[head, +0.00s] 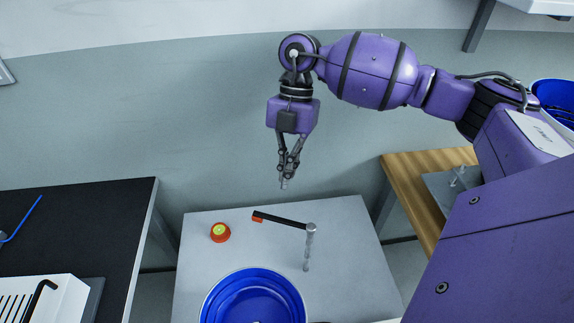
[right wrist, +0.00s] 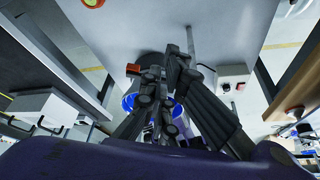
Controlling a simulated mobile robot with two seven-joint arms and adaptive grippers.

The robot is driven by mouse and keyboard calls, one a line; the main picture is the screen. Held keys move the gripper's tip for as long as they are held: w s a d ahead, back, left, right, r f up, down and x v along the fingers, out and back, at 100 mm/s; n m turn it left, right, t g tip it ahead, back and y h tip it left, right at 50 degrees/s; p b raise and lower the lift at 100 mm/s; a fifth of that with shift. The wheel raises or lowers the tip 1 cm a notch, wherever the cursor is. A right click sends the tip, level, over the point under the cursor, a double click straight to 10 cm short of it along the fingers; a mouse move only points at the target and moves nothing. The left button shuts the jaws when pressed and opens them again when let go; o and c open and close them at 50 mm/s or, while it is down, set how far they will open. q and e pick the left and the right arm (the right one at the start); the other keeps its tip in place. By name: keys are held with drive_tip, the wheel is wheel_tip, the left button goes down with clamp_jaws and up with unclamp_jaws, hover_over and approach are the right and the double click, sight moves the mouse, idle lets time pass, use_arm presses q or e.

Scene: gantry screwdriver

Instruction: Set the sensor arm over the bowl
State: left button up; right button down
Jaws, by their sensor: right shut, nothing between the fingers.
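The sensor arm (head: 280,220) is a black bar with an orange tip, mounted on a grey metal post (head: 309,248) on the table. It points left and slightly back from the post, with its tip beyond the bowl's far rim. The blue bowl (head: 207,300) stands at the front of the table, cut off by the lower picture edge. My right gripper (head: 285,183) is shut and empty, pointing down, above and behind the sensor arm and apart from it. In the right wrist view, its dark fingers fill the middle. My left gripper is out of view.
A red-orange round piece with a yellow-green top (head: 220,232) sits on the grey table (head: 350,270), left of the sensor arm. A black table (head: 90,220) with a white slotted box (head: 45,295) is at left. A wooden-edged bench (head: 405,185) is at right.

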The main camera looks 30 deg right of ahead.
sight(284, 221)
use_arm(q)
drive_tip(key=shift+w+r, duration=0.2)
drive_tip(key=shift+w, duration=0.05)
use_arm(e)
drive_tip(key=x, duration=0.6)
drive_tip(key=shift+f, duration=0.15)
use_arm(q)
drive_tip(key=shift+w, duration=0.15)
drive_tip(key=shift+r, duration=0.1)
use_arm(e)
drive_tip(key=shift+s, duration=0.1)
